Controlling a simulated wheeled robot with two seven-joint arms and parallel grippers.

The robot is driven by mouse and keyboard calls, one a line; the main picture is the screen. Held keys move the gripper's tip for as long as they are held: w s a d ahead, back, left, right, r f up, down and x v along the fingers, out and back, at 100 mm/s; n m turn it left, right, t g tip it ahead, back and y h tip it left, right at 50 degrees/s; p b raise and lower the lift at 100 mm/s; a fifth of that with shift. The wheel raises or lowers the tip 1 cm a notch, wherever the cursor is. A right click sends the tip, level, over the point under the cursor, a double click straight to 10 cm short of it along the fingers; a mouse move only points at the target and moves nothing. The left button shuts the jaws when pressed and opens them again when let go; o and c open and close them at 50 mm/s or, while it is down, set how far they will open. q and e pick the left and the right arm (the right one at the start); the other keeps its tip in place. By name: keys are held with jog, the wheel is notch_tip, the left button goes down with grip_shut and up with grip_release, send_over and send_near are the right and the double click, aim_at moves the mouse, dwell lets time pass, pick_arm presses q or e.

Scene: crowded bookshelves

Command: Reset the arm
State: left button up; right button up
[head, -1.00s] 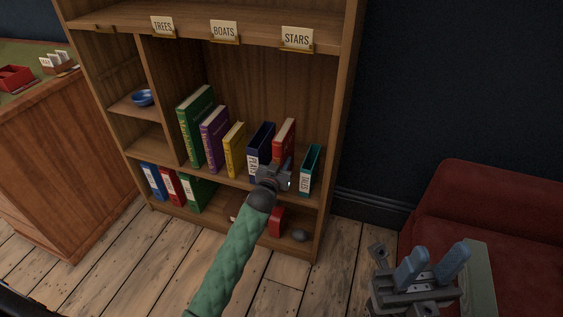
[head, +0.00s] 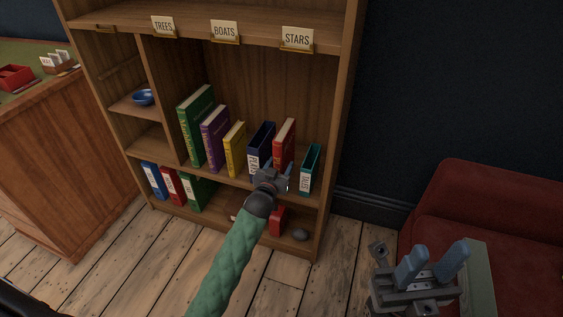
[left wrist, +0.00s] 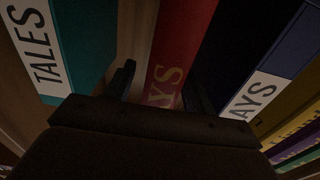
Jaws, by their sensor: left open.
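My left gripper (head: 275,176), on the green arm, is open in front of the lower books on the shelf. A red book (head: 284,143) stands upright just beyond it. In the left wrist view, the red book (left wrist: 178,60) shows ahead between the two dark fingers (left wrist: 160,88); no book is visibly clamped. A navy book (head: 261,147) stands to its left in the head view, and a teal book (head: 311,168), labelled TALES in the wrist view, to its right. My right gripper (head: 430,264) has its blue fingers apart, empty, at lower right.
The wooden bookcase (head: 345,90) carries TREES, BOATS and STARS labels. Yellow (head: 234,150), purple (head: 214,140) and green (head: 195,125) books stand further left. A red sofa (head: 500,195) stands at right.

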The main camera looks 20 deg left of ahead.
pick_arm(q)
jog(key=shift+s+a+p, duration=0.1)
jog(key=shift+s+p, duration=0.3)
jog(key=shift+s, duration=2.45)
